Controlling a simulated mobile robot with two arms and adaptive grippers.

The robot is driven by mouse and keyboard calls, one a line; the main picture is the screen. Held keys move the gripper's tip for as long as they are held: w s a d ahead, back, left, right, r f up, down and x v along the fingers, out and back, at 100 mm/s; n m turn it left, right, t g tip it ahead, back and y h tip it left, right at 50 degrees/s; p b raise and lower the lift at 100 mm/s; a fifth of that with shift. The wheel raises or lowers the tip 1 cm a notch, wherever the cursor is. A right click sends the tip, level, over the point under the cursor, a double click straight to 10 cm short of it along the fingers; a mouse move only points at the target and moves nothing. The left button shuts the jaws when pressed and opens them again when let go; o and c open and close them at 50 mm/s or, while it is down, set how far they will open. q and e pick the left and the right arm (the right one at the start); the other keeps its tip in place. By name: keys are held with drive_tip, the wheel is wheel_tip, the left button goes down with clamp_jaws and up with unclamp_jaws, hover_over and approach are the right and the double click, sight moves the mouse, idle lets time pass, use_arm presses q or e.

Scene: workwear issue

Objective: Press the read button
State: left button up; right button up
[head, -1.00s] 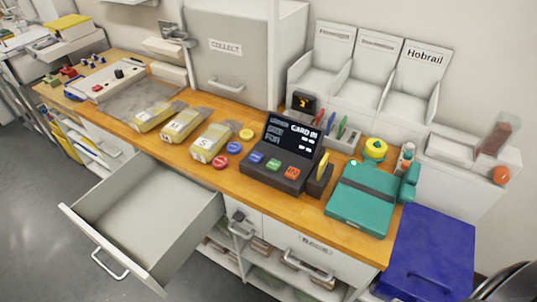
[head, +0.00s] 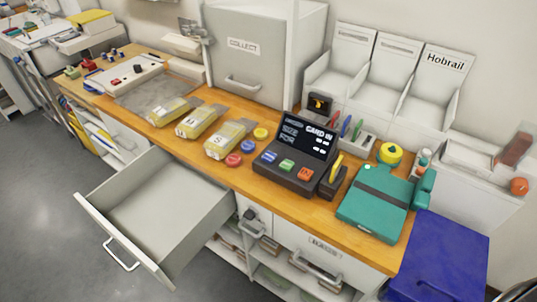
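A dark card terminal (head: 292,160) stands on the wooden counter. Its tilted screen (head: 305,136) shows text including "CARD IN" and "SIZE FOR". On its sloping front are a blue button (head: 269,156), a green button (head: 287,165) and an orange-red button (head: 305,174). Their labels are too small to read, so I cannot tell which is the read button. A dark holder with a yellow card-like piece (head: 336,170) stands at the terminal's right side. Neither of my grippers is in view.
An open, empty drawer (head: 160,205) juts out at front left. Yellow packs (head: 228,140) and round red, blue and yellow pieces lie left of the terminal. A teal case (head: 375,203) sits to its right, beside a blue bin (head: 440,260). A grey COLLECT cabinet (head: 258,65) stands behind.

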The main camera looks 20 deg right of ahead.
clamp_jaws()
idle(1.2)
